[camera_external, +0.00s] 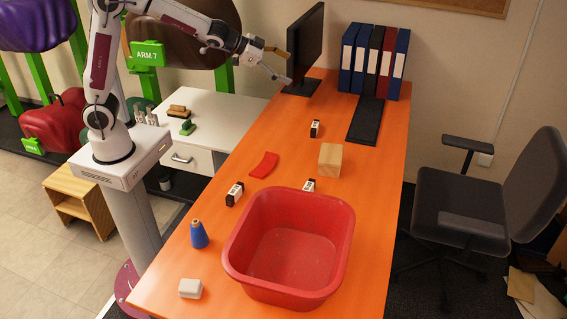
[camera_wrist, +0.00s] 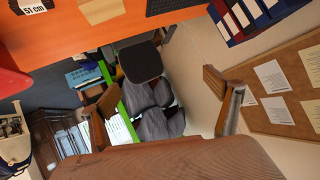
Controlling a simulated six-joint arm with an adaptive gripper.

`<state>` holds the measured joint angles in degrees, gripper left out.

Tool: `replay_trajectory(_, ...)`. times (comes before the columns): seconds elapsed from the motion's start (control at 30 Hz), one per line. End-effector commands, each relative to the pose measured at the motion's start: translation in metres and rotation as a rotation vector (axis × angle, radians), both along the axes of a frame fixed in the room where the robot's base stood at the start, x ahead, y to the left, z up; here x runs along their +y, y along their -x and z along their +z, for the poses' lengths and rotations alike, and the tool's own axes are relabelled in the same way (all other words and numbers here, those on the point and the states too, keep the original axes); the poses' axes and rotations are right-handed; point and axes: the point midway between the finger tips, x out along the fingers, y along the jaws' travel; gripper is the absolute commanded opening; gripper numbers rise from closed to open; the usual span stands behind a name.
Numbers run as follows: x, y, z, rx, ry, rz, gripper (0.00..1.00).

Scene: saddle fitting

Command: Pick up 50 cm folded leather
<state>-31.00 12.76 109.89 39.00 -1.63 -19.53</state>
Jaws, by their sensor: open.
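A flat, bent red piece (camera_external: 264,165) that looks like leather lies on the orange table. A thick tan piece (camera_external: 330,160) lies to its right; it shows at the top edge of the wrist view (camera_wrist: 103,10), beside a label block reading "51 cm" (camera_wrist: 33,6). Other label blocks stand left of the red bin (camera_external: 234,194) and farther back (camera_external: 315,128); their text is too small to read, so I cannot tell which piece is 50 cm. My gripper (camera_external: 282,65) is open, raised near the monitor, away from both pieces. In the wrist view its fingers (camera_wrist: 162,92) are apart with nothing between them.
A large red bin (camera_external: 343,225) fills the table's near part. A blue thread cone (camera_external: 198,234) and a small white block (camera_external: 190,288) stand left of it. A monitor (camera_external: 305,45), binders (camera_external: 373,62) and a keyboard (camera_external: 367,120) are at the back. A chair (camera_external: 480,195) stands right.

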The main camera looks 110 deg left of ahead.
Motion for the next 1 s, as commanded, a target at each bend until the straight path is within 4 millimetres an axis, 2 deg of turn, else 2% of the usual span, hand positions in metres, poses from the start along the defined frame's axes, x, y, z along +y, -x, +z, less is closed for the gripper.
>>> replay_trajectory(0.1, 0.026, -0.012, -0.015, -0.016, -0.005, -0.007, 0.89)
replay_trajectory(0.37, 0.075, -0.033, -0.049, -0.057, -0.01, -0.04, 0.89)
replay_trajectory(0.5, 0.1, -0.039, -0.073, -0.076, -0.005, -0.061, 0.89)
replay_trajectory(0.77, 0.141, -0.043, -0.12, -0.111, 0.02, -0.108, 0.89)
replay_trajectory(1.0, 0.172, -0.036, -0.171, -0.144, 0.061, -0.155, 0.89)
